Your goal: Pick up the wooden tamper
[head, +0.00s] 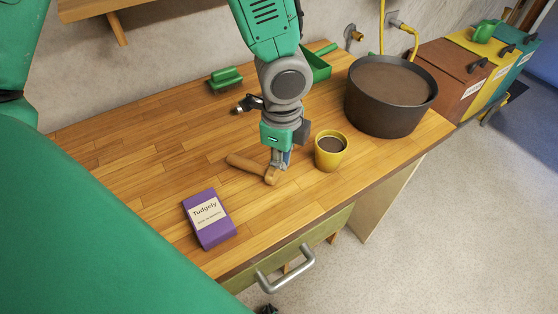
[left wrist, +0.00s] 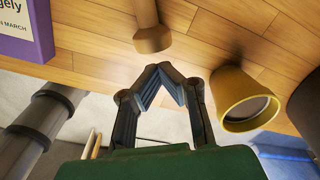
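The wooden tamper (head: 243,162) lies on its side on the wooden worktop, with its thicker end (left wrist: 152,38) towards the yellow cup. My left gripper (head: 279,164) points down right at that thicker end and hides a little of it in the head view. In the left wrist view, the left gripper's fingers (left wrist: 162,70) lean together and their tips meet. They look empty. The tamper is just beyond the tips, not between them; whether they touch it is hard to tell. My right gripper does not show in either view.
A yellow cup (head: 330,152) of brown contents stands close beside the left gripper. A large dark pot (head: 387,104) stands behind it. A purple box (head: 222,232) lies near the front edge, above a drawer handle (head: 289,272). Green items (head: 225,77) lie at the back. The worktop's left is clear.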

